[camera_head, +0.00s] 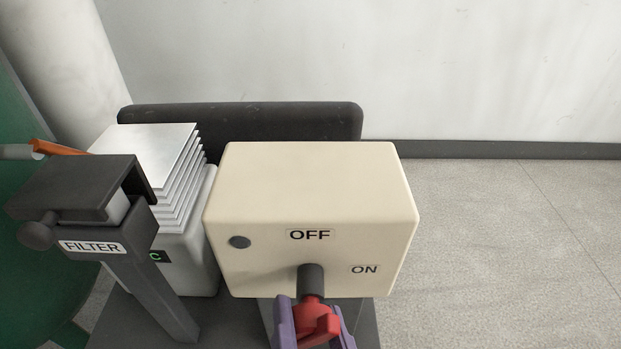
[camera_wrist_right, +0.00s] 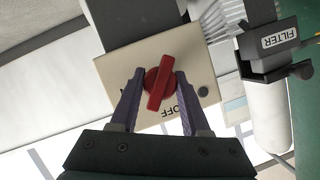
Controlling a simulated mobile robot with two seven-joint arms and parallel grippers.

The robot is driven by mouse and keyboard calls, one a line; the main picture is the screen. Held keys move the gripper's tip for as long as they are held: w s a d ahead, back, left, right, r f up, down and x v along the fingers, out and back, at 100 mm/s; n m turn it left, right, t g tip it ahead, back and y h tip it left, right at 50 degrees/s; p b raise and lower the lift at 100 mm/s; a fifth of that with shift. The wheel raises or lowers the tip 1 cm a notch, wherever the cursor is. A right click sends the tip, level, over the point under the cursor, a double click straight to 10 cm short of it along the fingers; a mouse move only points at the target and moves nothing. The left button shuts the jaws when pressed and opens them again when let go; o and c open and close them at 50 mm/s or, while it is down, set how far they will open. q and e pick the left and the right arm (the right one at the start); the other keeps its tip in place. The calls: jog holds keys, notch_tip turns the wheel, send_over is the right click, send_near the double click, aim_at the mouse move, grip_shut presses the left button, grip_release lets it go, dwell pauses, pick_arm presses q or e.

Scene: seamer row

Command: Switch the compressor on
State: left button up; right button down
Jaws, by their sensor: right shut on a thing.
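The compressor's cream switch box (camera_head: 310,180) stands in the middle of the head view, with an OFF label (camera_head: 310,235) above its knob and an ON label (camera_head: 364,269) to the right. The red knob (camera_head: 315,322) sits on a dark shaft (camera_head: 311,280) at the box's lower front. My right gripper (camera_head: 309,303) has its purple fingers on either side of the knob and is shut on it. In the right wrist view the red knob (camera_wrist_right: 160,90) is between the fingertips, its bar slightly tilted. My left gripper is not in view.
A dark FILTER housing (camera_head: 75,190) on a post stands left of the box, before a finned grey block (camera_head: 165,175). An orange bar (camera_head: 60,148) shows at far left. The floor (camera_head: 500,240) to the right is clear.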

jog(key=shift+f+m+y, duration=0.1)
jog(key=shift+m+y, duration=0.3)
jog(key=shift+m, duration=0.2)
jog(key=shift+f+m+t+y+b, duration=0.15)
jog(key=shift+m+t+y+b, duration=0.15)
jog(key=shift+m+y+b, duration=0.45)
jog(key=m+t+y+b, duration=0.1)
jog(key=m+b, duration=0.3)
jog(key=shift+m+y+b, duration=0.35)
jog(key=shift+m+b, duration=0.2)
jog(key=shift+b, duration=0.05)
jog(key=shift+c, duration=1.9)
grip_release()
